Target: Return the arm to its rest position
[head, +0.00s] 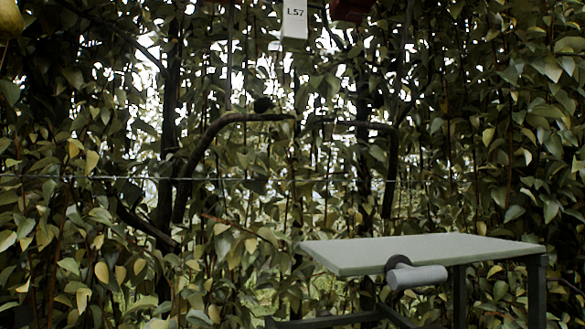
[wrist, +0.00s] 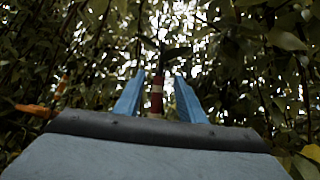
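My gripper (wrist: 157,82) shows in the wrist view with two blue fingers standing apart, open. A red-and-white banded upright piece (wrist: 156,95) shows in the gap between them. It seems to stand behind the fingers, with visible space on both sides; its distance is hard to tell. My gripper cannot be made out in the head view. The arm's rest position is not marked in either view.
A pale green board (head: 420,252) on dark legs stands at lower right, with a grey cylinder (head: 416,277) at its front edge. Dense foliage, dark branches and a thin wire (head: 260,179) fill the background. A white L57 tag (head: 294,22) hangs at top; a pear (head: 10,19) shows top left.

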